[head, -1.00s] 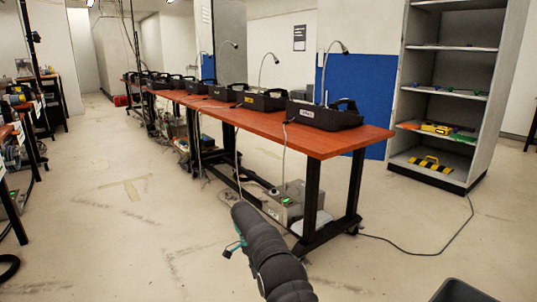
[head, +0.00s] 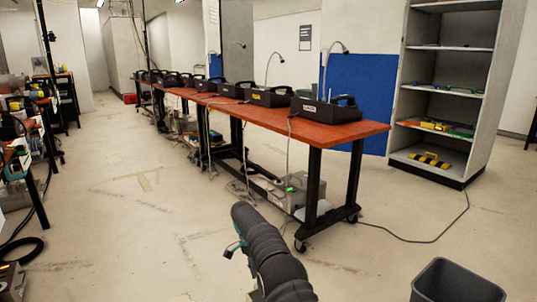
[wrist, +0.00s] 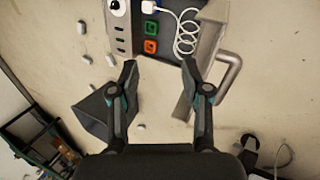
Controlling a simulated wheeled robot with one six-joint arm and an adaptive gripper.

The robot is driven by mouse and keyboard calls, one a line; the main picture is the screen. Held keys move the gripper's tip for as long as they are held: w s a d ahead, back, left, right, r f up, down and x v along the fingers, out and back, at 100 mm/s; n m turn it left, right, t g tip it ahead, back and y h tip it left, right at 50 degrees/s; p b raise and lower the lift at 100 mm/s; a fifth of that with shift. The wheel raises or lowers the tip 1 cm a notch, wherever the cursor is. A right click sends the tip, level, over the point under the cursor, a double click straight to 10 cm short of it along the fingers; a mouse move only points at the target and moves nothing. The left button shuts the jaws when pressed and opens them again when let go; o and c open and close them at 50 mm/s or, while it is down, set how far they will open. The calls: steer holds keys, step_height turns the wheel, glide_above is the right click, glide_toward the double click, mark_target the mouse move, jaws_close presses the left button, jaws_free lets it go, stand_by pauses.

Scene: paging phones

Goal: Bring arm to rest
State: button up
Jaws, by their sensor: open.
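My gripper (wrist: 160,70) shows in the wrist view with its two dark fingers spread apart. Nothing is held between the fingertips. In the head view, a dark, padded part of my arm (head: 268,255) rises from the bottom middle over bare floor. The gripper itself cannot be made out in that view. The arm part stands in front of the long red-topped table (head: 345,132) and appears apart from it.
Several black phone cases with bent lamps or microphones stand on the table. A grey bin (head: 455,285) stands at the lower right. A grey shelf unit (head: 430,155) stands at the back right. Cluttered benches line the left edge. The floor (head: 130,220) between is mostly clear.

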step_height(320, 180, down, 6)
steer(key=s+d+r+n, duration=0.1)
steer(key=s+n, duration=0.1)
steer(key=n, duration=0.3)
steer(key=s+d+r+n+t+y+b, duration=0.1)
steer(key=s+d+r+n+t, duration=0.15)
steer(key=s+d+r, duration=0.45)
steer(key=s+d+r+n+t+y+b, duration=0.1)
steer(key=s+d+r+n, duration=0.15)
steer(key=s+r, duration=0.85)
steer(key=s+d+r+t, duration=0.2)
steer(key=s+d+r, duration=0.1)
steer(key=s, duration=0.5)
steer(key=s+d+r+t+b, duration=0.1)
steer(key=s+d+r+t, duration=0.1)
steer(key=s, duration=0.5)
steer(key=s+d+r+t+y+b, duration=0.1)
steer(key=s+d+r+t, duration=0.1)
steer(key=s+d+r, duration=0.2)
steer(key=s+r, duration=0.2)
steer(key=s, duration=0.2)
steer(key=shift+s+r, duration=0.25)
steer(key=shift+s, duration=0.1)
steer(key=shift+a, duration=0.1)
steer(key=shift+c, duration=0.5)
